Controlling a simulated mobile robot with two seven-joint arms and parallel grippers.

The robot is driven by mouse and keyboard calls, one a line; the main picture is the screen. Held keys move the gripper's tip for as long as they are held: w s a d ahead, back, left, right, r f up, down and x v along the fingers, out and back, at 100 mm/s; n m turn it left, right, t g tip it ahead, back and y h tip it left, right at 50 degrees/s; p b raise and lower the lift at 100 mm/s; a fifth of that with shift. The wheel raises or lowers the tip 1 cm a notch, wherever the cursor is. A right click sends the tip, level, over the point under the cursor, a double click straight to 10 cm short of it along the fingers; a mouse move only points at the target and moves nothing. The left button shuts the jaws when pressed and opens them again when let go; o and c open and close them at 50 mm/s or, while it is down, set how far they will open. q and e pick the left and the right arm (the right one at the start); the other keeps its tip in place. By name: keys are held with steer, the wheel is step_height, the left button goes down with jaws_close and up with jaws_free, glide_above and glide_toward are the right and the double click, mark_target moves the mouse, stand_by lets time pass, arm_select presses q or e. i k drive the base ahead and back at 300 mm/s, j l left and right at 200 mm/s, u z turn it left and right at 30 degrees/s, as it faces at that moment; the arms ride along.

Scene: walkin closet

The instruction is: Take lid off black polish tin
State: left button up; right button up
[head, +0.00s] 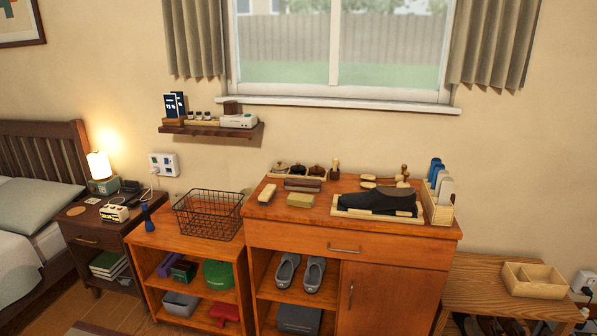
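Small dark round items (317,171), possibly polish tins, sit in a light wooden tray (276,172) at the back left of the orange-brown cabinet top (285,213). They are too small in the head view to tell which is the black polish tin or whether its lid is on. A dark shoe (377,201) lies on a light wooden stand at the right of the same top. Neither of my grippers is in view.
Brushes and blocks (300,201) lie on the cabinet top, and a wooden holder (437,208) stands at its right edge. A black wire basket (209,214) is on the lower shelf unit to the left. A wall shelf (211,130) hangs above.

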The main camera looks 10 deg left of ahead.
mark_target(297, 168)
steer(key=i+j+z, duration=0.25)
steer(key=i+j, duration=0.15)
steer(key=j, duration=0.2)
steer(key=i+j+z, duration=0.1)
steer(key=j, duration=0.25)
steer(key=i+j+z, duration=0.1)
steer(key=i+j, duration=0.2)
steer(key=i+j+z, duration=0.1)
steer(key=j, duration=0.35)
steer(key=i, duration=0.05)
